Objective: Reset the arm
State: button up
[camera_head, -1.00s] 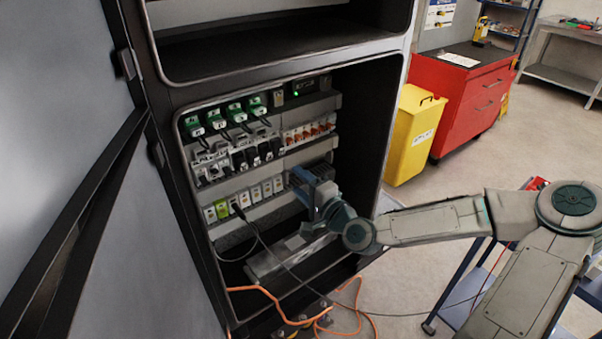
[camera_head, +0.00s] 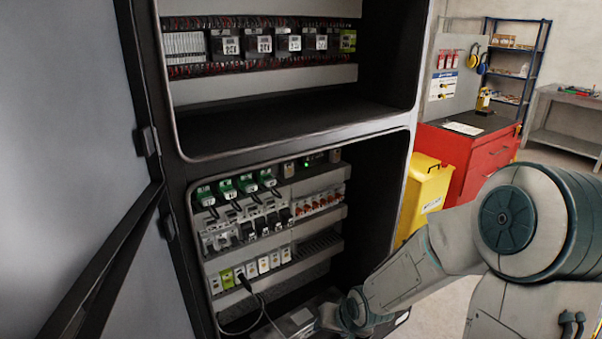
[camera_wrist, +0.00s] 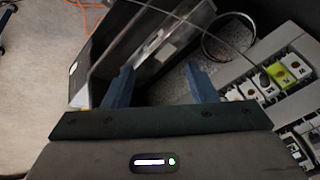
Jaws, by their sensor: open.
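My gripper shows in the wrist view (camera_wrist: 160,88) with its two blue fingers spread apart and nothing between them. It hangs inside the lower bay of the electrical cabinet (camera_head: 285,165), near the bay's bottom. In the head view my arm (camera_head: 420,275) reaches in from the right, and its end lies low at the bay's front right; the fingers are hidden there. A dark cable (camera_head: 262,305) runs from the row of white and green modules (camera_head: 250,270) down past the arm's end. It also crosses the top of the wrist view.
Rows of breakers (camera_head: 250,230) and green plugs (camera_head: 240,185) fill the lower bay. The cabinet door (camera_head: 70,150) stands open at left. A yellow bin (camera_head: 425,190) and red cabinet (camera_head: 490,160) stand at right. Orange cables (camera_wrist: 88,5) lie on the floor.

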jog(key=s+d+r+h, duration=0.1)
jog(key=s+d+r, duration=0.1)
jog(key=s+r, duration=0.3)
jog(key=s+d+r+g+h, duration=0.1)
jog(key=s+d+r, duration=0.2)
jog(key=s+r, duration=0.3)
jog(key=s+d+r+n+h, duration=0.1)
jog(key=s+d+r, duration=0.1)
jog(key=s+r, duration=0.3)
jog(key=shift+s+d+r+g, duration=0.25)
jog(key=shift+r+g, duration=0.15)
jog(key=shift+r, duration=0.45)
jog(key=c, duration=0.3)
jog(key=shift+c, duration=0.2)
